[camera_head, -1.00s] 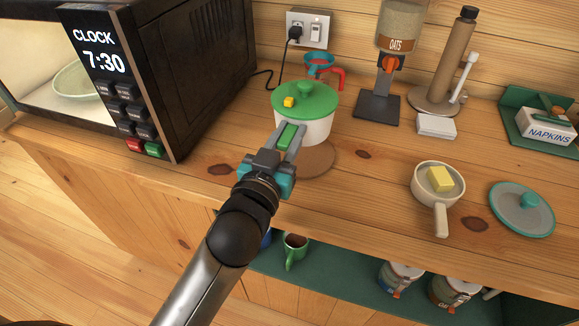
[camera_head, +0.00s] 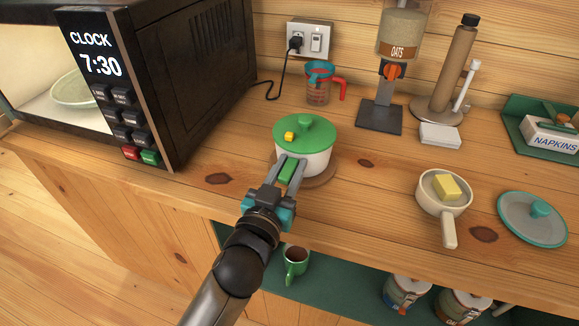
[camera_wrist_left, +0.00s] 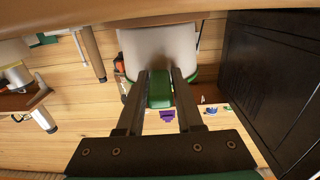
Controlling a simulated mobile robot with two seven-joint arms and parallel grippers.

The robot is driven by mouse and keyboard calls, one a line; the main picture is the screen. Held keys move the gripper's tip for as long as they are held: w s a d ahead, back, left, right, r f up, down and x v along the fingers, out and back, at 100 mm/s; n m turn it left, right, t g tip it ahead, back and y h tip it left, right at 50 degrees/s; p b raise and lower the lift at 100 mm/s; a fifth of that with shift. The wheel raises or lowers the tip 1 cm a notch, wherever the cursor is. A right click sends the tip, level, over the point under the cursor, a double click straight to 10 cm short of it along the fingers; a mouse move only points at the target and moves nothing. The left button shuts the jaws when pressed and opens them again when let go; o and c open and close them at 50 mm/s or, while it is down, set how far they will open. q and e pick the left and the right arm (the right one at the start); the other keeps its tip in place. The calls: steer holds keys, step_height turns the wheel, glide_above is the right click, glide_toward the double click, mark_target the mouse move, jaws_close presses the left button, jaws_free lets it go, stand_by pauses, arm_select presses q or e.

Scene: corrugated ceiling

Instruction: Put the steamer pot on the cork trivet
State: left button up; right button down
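The steamer pot (camera_head: 316,162) is white with a green lid and a green knob. It stands upright near the counter's front edge, over the round brown cork trivet (camera_head: 326,176). The trivet shows only at the pot's front and right; the pot hides the rest. I cannot tell whether the pot's base touches it. My left gripper (camera_head: 289,169) is shut on the pot's green side handle. In the left wrist view the green handle of the pot (camera_wrist_left: 160,88) sits between the two fingers. My right gripper is not in view.
A black microwave (camera_head: 190,75) stands at left. Behind the pot are a measuring cup (camera_head: 318,88) and an oats dispenser (camera_head: 397,60). To the right are a small white pan (camera_head: 430,203) with a yellow block and a grey lid (camera_head: 527,222). The counter between pot and pan is clear.

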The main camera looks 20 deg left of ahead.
arm_select(q)
steer(key=o, duration=0.3)
steer(key=shift+o, duration=0.2)
steer(key=shift+r, duration=0.15)
steer(key=s, duration=1.2)
steer(key=shift+a, duration=0.3)
